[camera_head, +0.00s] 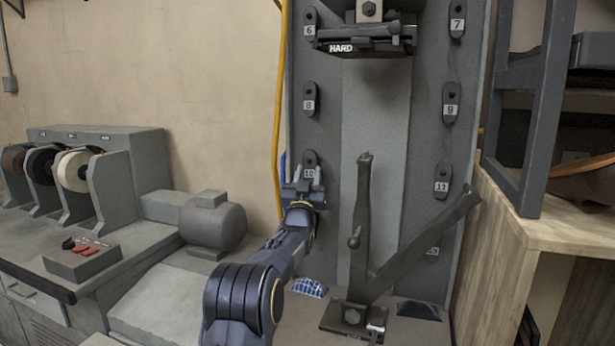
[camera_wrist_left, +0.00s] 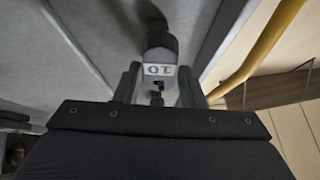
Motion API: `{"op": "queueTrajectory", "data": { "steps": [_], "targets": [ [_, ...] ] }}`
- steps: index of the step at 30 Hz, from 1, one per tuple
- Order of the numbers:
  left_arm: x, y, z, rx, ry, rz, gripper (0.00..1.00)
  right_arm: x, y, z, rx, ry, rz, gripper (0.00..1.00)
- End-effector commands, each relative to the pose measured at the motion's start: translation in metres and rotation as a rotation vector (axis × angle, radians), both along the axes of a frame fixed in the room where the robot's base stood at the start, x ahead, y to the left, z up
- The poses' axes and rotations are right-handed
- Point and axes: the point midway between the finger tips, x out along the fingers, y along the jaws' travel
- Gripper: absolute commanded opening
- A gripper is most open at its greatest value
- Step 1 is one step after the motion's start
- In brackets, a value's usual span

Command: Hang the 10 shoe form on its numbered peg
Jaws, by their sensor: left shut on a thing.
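The 10 shoe form (camera_head: 310,161) is a small dark rounded piece with a white number label. It is at the grey panel's left side, below the form marked 8 (camera_head: 309,99). My left gripper (camera_head: 304,184) reaches up to it from below and is shut on its lower part. In the left wrist view the form (camera_wrist_left: 161,48) stands between the two fingers (camera_wrist_left: 157,88), its label upside down. The peg for 10 is hidden, and I cannot tell whether the form is on it. My right gripper is not in view.
Forms marked 6 (camera_head: 310,22), 7 (camera_head: 457,20), 9 (camera_head: 450,103) and 11 (camera_head: 442,181) are on the panel (camera_head: 340,120). A dark angled metal stand (camera_head: 362,225) rises right of my gripper. A yellow hose (camera_head: 279,100) runs along the panel's left edge.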

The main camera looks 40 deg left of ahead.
Motion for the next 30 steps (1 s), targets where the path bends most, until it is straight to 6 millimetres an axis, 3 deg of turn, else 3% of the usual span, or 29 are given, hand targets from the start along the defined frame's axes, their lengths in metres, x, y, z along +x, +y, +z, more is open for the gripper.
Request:
{"op": "queueTrajectory", "data": {
  "steps": [12,13,18,30],
  "targets": [
    [0.0013,0.0006,0.0024,0.001,-0.005,0.000,0.00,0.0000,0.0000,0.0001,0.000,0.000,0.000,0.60],
    [0.0013,0.0006,0.0024,0.001,-0.005,0.000,0.38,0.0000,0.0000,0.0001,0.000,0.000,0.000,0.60],
    [0.0015,0.0005,0.0017,0.001,-0.004,0.000,0.60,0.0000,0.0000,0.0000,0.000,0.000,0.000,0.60],
    [-0.0032,-0.0019,-0.0062,-0.001,0.003,0.000,0.62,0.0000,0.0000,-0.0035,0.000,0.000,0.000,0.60]
  ]
}}
